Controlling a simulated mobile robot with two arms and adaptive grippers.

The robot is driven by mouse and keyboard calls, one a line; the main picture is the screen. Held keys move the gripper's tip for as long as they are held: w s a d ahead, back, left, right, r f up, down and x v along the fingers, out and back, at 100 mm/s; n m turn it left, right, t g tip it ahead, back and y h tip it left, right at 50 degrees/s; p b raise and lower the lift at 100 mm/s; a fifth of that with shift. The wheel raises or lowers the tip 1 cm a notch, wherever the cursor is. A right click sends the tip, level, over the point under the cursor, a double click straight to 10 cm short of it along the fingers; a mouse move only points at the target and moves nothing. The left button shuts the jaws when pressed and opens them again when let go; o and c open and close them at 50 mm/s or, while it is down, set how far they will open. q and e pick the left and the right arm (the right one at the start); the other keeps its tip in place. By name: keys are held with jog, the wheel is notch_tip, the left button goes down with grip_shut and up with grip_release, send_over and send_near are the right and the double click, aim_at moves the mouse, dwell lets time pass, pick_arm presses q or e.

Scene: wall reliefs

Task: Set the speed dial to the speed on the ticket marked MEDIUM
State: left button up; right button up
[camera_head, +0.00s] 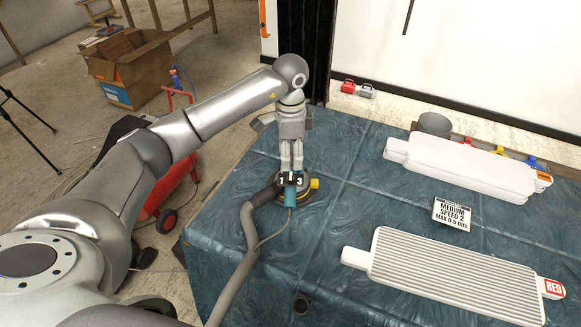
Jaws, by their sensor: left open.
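The sander (290,198) stands on the blue-covered table, with a teal body, a yellow part at its right and a grey hose. Its speed dial (299,181) shows the digits 1 and 3 on dark marks. The part between them and the dial's pointer are hidden or too small to read. My left gripper (291,169) points down at the dial from above, its fingers open. I cannot tell whether they touch the dial. My right gripper is not in view.
A ribbed white panel (450,275) with a RED tag lies at the front right. White blocks (460,167) lie behind the ticket, near a grey cup (434,124). A thick hose (249,225) runs to the front edge. The table (365,205) is clear between sander and ticket.

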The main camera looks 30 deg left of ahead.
pick_arm(q)
jog(key=shift+r, duration=2.1)
